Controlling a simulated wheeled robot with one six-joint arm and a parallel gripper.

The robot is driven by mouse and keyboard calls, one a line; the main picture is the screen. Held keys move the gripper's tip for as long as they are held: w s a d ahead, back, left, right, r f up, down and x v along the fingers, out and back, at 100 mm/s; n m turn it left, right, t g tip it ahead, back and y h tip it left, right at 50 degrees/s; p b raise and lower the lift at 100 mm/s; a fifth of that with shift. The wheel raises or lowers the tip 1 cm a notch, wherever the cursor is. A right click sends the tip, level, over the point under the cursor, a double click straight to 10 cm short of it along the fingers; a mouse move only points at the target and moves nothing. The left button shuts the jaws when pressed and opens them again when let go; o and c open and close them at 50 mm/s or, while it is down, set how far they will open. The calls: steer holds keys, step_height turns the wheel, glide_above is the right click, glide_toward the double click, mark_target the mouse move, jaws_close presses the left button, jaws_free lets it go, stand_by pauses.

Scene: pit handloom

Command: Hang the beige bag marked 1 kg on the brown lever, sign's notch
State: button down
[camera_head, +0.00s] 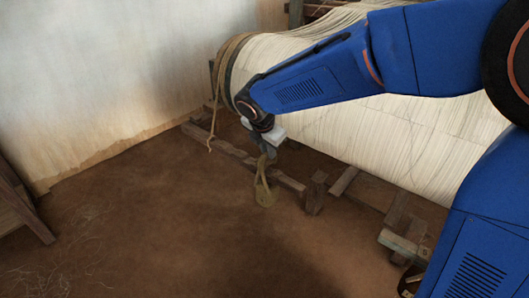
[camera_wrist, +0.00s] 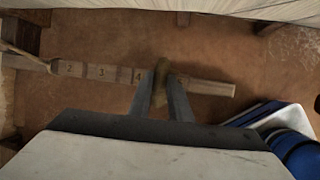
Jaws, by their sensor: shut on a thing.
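My gripper (camera_head: 267,153) is shut on the cord loop of a beige bag (camera_head: 264,194), which hangs below the fingers in the head view. Its marking is not readable. In the wrist view the gripper (camera_wrist: 163,88) has the bag's cord (camera_wrist: 160,72) between its fingers. The brown lever (camera_wrist: 210,87) crosses the wrist view, with marks 2, 3 and 4 readable on it. The gripped cord appears over the lever just right of the 4. I cannot tell whether bag and lever touch. Mark 1 is not readable.
The loom's large roll of pale warp threads (camera_head: 330,120) lies close behind my gripper. A rope (camera_head: 220,85) circles its left end and hangs down. Wooden blocks and beams (camera_head: 315,192) stand low below the roll.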

mark_target(267, 154)
steer(key=shift+w+f, duration=0.1)
steer(key=shift+f, duration=1)
steer(key=shift+f, duration=0.3)
stand_by(0.3)
steer(key=c, duration=1.6)
jaws_free()
steer(key=shift+o, duration=0.2)
steer(key=shift+f, duration=0.1)
